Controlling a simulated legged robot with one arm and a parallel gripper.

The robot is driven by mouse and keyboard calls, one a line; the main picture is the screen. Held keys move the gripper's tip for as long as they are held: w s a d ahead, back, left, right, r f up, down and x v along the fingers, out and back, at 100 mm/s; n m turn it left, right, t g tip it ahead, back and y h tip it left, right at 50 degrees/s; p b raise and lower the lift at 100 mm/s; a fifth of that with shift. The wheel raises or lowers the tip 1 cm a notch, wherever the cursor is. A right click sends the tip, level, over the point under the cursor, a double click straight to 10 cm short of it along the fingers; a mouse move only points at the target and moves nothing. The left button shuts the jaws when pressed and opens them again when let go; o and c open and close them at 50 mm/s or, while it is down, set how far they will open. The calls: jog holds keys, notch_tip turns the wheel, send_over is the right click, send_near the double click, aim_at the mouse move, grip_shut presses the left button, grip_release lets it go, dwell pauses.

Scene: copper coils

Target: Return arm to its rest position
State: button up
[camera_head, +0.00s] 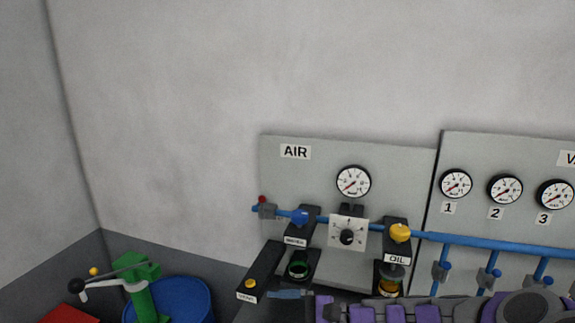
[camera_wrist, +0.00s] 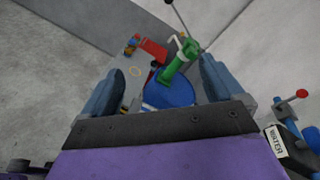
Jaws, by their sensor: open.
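My gripper (camera_wrist: 166,62) is open in the wrist view, its two blue-grey fingers spread apart at left and right. Nothing is held between them. In the head view my purple and grey arm (camera_head: 430,312) lies along the bottom right, cut off by the frame edge. A blue-grey finger of my gripper (camera_head: 287,294) shows at its left end, just below the AIR panel's lower fittings. The rest of the gripper is hidden or out of frame there.
A grey AIR panel (camera_head: 285,180) carries a gauge (camera_head: 353,182), a blue pipe (camera_head: 470,242) and black OIL and WATER units. A blue drum (camera_head: 181,300) with a green lever device (camera_head: 146,285) stands lower left; the drum (camera_wrist: 168,93) shows beyond the fingers. A red item (camera_wrist: 153,50) is nearby.

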jog(key=s+a+f+n+g+h, duration=0.25)
jog(key=s+n+g+h, duration=0.45)
jog(key=s, duration=0.8)
jog(key=s+d+n+t+h, duration=0.1)
jog(key=s+d+h, duration=0.3)
jog(key=d, duration=0.5)
jog(key=s+d+f+n+t+h, duration=0.1)
jog(key=s+d+n+h, duration=0.3)
jog(key=s+d, duration=0.4)
jog(key=shift+s+d+f+h, duration=0.3)
jog(key=shift+s+d+h, duration=0.1)
jog(key=shift+s, duration=0.1)
jog(key=shift+a, duration=0.15)
jog(key=shift+a, duration=0.4)
jog(key=shift+d, duration=0.1)
